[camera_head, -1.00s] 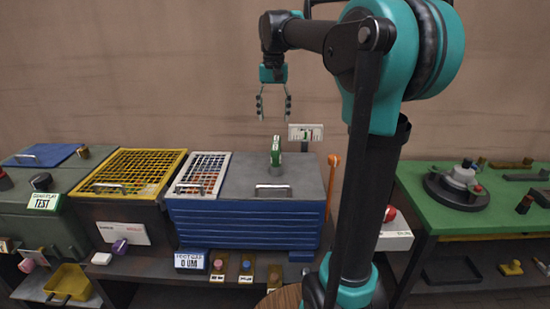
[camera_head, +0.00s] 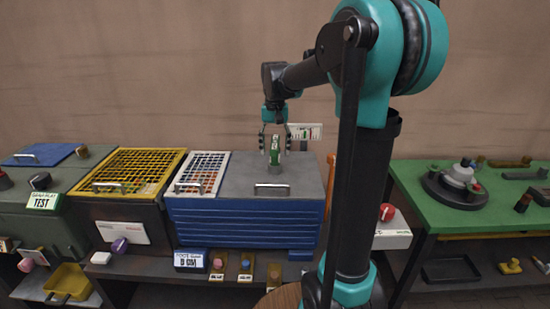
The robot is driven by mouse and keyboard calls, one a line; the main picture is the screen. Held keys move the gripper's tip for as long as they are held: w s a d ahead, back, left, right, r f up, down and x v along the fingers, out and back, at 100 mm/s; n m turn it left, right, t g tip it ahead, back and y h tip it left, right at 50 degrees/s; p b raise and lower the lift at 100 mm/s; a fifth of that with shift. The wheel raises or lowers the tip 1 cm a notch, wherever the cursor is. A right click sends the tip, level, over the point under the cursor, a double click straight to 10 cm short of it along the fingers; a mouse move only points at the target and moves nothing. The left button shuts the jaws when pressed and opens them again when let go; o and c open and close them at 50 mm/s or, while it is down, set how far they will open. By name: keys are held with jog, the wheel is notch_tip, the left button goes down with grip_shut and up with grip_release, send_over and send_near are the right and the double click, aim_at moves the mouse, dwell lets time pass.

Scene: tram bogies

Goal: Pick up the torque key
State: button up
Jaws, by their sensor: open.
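A green upright piece (camera_head: 274,150) with a white mark, which looks like the torque key, stands in a small grey base (camera_head: 277,170) on the grey lid of the blue ribbed chest. My gripper (camera_head: 275,150) points straight down, with its fingers open on the left and right of the green piece. The fingertips are at the height of its upper half. I cannot tell whether they touch it.
The blue chest (camera_head: 245,222) has a front lid handle (camera_head: 271,189) and a white grid panel (camera_head: 202,172) at left. A yellow mesh box (camera_head: 130,168) stands further left. An orange bar (camera_head: 330,180) stands at the chest's right. A green table (camera_head: 430,210) is at right.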

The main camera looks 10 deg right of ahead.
jog(key=shift+f, duration=0.1)
jog(key=shift+c, duration=0.2)
grip_shut()
dwell(0.4)
